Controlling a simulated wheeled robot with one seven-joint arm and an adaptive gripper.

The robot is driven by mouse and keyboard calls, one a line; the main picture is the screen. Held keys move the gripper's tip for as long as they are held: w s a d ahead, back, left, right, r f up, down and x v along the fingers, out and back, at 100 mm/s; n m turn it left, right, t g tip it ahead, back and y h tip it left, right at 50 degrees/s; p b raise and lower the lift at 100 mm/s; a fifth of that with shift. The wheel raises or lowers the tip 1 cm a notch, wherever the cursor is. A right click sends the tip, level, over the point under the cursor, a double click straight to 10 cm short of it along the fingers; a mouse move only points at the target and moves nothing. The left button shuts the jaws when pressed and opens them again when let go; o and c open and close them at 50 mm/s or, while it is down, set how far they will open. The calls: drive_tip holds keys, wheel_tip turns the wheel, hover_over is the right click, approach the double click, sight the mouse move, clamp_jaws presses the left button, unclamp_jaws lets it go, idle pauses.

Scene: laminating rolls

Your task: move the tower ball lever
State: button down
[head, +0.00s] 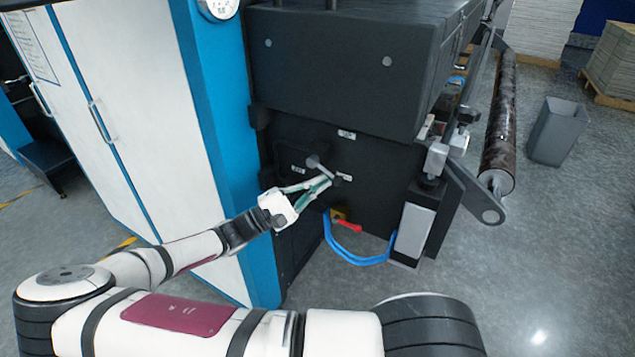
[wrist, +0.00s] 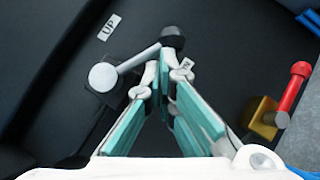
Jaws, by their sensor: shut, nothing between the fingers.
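The tower ball lever is on the black side panel. It has a round grey hub (head: 314,161), a thin grey rod and a dark ball at its end. In the wrist view the hub (wrist: 103,76) is at left, and the rod slants up right to the ball (wrist: 172,37). My gripper (head: 328,179) is shut and empty, its pale fingertips at the ball end of the lever. In the wrist view my gripper (wrist: 164,66) has its tips just below the ball and the rod's end. I cannot tell whether they touch. The fingers partly cover a small label.
An "UP" label (wrist: 109,27) is above the hub. A red-handled valve (head: 347,227) with a blue hose (head: 355,259) sits below the lever. A blue and white cabinet (head: 205,130) stands left of the panel. A black housing (head: 345,65) overhangs it. A dark roll (head: 500,120) is at right.

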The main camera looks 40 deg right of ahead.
drive_tip(key=r+n+t+h+p, duration=0.1)
drive_tip(key=n+t, duration=0.1)
drive_tip(key=n, duration=0.1)
drive_tip(key=s+r+n+t+h+p, duration=0.1)
drive_tip(key=n+t+p, duration=0.1)
drive_tip(key=n, duration=0.2)
drive_tip(key=s+d+n+t+h+p, duration=0.1)
drive_tip(key=n+t+p, duration=0.1)
drive_tip(key=n, duration=0.1)
drive_tip(key=shift+s+r+n+t+h, duration=0.25)
drive_tip(key=shift+r+n+t+h, duration=0.05)
drive_tip(key=shift+r+t, duration=0.1)
drive_tip(key=shift+r+p, duration=0.3)
drive_tip(key=shift+p, duration=0.2)
drive_tip(key=shift+f, duration=0.1)
drive_tip(key=b, duration=0.4)
approach(328, 175)
drive_tip(key=f, duration=0.1)
drive_tip(key=s+f, duration=0.1)
drive_tip(key=a+f, duration=0.1)
drive_tip(key=shift+s+f, duration=0.2)
drive_tip(key=shift+s, duration=0.2)
